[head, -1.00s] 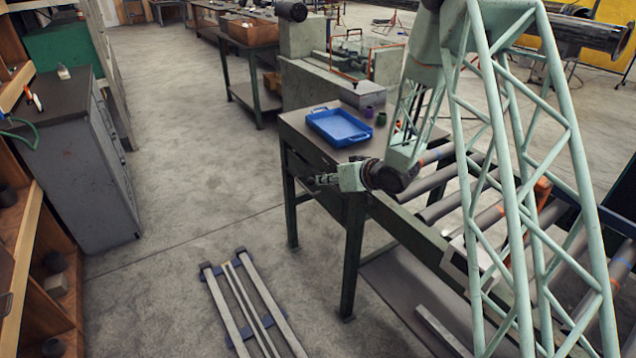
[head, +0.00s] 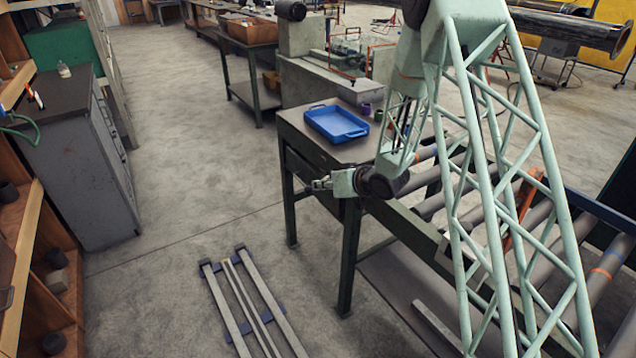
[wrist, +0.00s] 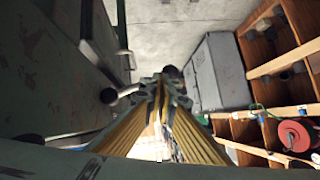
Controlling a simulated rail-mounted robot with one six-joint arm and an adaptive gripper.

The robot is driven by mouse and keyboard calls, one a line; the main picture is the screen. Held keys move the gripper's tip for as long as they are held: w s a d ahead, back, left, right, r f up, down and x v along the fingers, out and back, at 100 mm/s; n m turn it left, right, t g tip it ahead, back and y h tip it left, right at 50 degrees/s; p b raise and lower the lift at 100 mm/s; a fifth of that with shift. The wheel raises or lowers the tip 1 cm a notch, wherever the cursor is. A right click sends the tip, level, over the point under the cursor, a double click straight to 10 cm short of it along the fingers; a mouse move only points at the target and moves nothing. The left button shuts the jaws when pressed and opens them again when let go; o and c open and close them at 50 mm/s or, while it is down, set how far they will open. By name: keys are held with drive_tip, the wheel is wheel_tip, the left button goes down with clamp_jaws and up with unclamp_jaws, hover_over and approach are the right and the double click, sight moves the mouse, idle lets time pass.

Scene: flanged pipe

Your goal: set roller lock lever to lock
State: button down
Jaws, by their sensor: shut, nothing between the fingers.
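My gripper (head: 322,184) is shut and empty. In the head view it points left, just off the left end of the roller table, above the floor. In the wrist view my shut fingers (wrist: 163,88) come together near the middle. A grey rod (wrist: 125,93) sticks out from the dark green table side, close left of the fingers. A dark round knob (wrist: 172,72) shows just beyond the fingertips. I cannot tell whether either belongs to the roller lock lever, or whether they touch my fingers.
The roller table's rollers (head: 430,203) lie behind my arm, with an orange bar (head: 522,215) among them. A blue tray (head: 337,123) sits on the table top. Metal rails (head: 247,305) lie on the floor.

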drive_tip(key=shift+f, duration=0.65)
drive_tip(key=shift+a+r, duration=0.15)
drive_tip(key=shift+r, duration=0.05)
drive_tip(key=s+d+r+p, duration=0.1)
drive_tip(key=s+r+p, duration=0.2)
drive_tip(key=s+r, duration=0.5)
drive_tip(key=shift+s+r, duration=0.15)
drive_tip(key=shift+s, duration=0.85)
drive_tip(key=shift+r, duration=0.1)
